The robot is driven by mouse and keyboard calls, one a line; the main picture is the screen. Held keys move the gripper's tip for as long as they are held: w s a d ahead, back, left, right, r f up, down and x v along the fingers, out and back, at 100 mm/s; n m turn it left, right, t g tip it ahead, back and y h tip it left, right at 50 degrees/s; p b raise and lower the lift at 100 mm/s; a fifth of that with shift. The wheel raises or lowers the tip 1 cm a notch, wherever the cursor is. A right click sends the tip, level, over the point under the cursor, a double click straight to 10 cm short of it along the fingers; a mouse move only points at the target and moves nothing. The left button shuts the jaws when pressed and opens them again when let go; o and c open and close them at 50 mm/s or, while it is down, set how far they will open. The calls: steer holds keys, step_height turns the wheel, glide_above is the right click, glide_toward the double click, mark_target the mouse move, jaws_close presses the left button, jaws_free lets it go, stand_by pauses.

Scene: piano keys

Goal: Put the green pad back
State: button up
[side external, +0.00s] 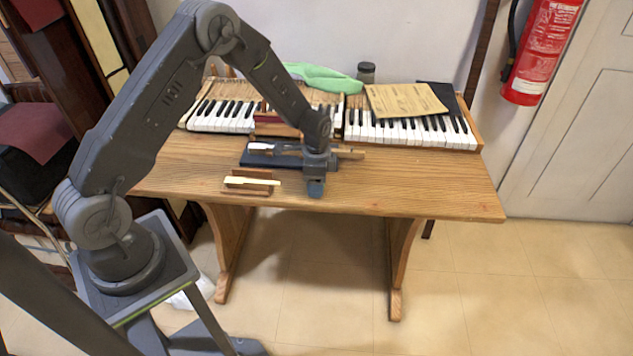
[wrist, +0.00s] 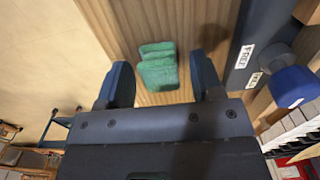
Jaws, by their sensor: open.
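The green pad (wrist: 157,72) lies on the wooden table top (wrist: 130,22) in the wrist view. It looks like two green layers or pieces, one overlapping the other; I cannot tell whether they are joined. My gripper (wrist: 161,82) is open, with one blue finger on each side of the pad and room between. I cannot tell whether the fingers touch the table. In the side external view my gripper (side external: 315,186) points down near the table's front edge, and the pad does not show there.
A dark labelled block (wrist: 247,52) and a blue-capped knob (wrist: 292,86) stand close on the right in the wrist view. A small wooden stand (side external: 250,187) with a white key is left of my gripper. Piano keys (side external: 410,130) and a green cloth (side external: 325,79) lie behind.

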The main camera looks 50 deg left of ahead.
steer(key=s+d+r+n+t, duration=0.15)
steer(key=s+r, duration=0.25)
steer(key=r, duration=0.9)
steer(key=s+d+r+n+t, duration=0.1)
steer(key=s+d+r+n, duration=0.2)
steer(key=r, duration=0.9)
steer(key=s+d+r+n+t, duration=0.1)
steer(key=s+d+r+n, duration=0.1)
steer(key=s, duration=0.7)
steer(key=s+d+r+n+t, duration=0.1)
steer(key=s+r, duration=0.3)
steer(key=s, duration=0.5)
steer(key=shift+d+n+t, duration=0.4)
steer(key=shift+n+t, duration=0.15)
steer(key=shift+n, duration=0.2)
